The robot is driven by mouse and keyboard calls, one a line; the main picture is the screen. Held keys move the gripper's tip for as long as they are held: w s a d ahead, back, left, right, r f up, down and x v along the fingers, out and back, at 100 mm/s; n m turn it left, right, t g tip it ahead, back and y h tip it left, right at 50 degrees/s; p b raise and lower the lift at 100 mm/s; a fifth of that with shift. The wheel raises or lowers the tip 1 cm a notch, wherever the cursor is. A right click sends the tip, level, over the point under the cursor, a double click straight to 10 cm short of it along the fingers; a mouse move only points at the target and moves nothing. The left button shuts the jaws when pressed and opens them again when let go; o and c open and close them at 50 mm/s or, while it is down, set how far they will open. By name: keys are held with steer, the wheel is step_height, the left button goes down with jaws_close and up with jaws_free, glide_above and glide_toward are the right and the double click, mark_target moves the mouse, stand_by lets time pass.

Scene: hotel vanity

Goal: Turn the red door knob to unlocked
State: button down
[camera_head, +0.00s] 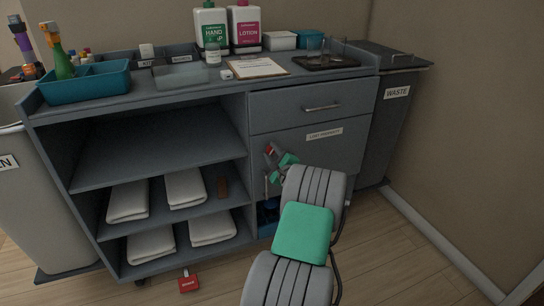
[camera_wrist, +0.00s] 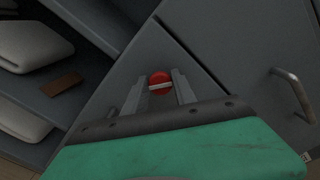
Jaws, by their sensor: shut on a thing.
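The red door knob (camera_wrist: 159,79) is a round red disc with a pale bar across its face, on the grey cabinet door (camera_wrist: 222,85) in the wrist view. In the head view a small bit of the red knob (camera_head: 269,150) shows at the upper left of the door, mostly hidden by my gripper. My gripper (camera_wrist: 160,84) has its two grey fingers on either side of the knob's bar, shut on it. In the head view my gripper (camera_head: 272,160) reaches to the door below the drawer. The bar lies nearly level in the wrist view.
The drawer handle (camera_head: 322,107) sticks out above the door. Open shelves with folded white towels (camera_head: 185,189) lie to the left. A waste bin (camera_head: 392,120) stands at the right. A red tag (camera_head: 188,283) is on the floor. Bare floor lies at the lower right.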

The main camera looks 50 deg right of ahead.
steer(key=n+b, duration=0.2)
steer(key=n, duration=0.2)
steer(key=shift+f, duration=0.2)
steer(key=shift+n+b, duration=0.95)
steer(key=shift+n, duration=0.45)
steer(key=shift+r, duration=0.1)
steer(key=c, duration=1)
jaws_free()
steer(key=shift+c, duration=0.2)
steer(key=p+v, duration=0.1)
steer(key=v, duration=0.6)
steer(key=shift+s+a, duration=0.2)
steer(key=shift+s, duration=0.15)
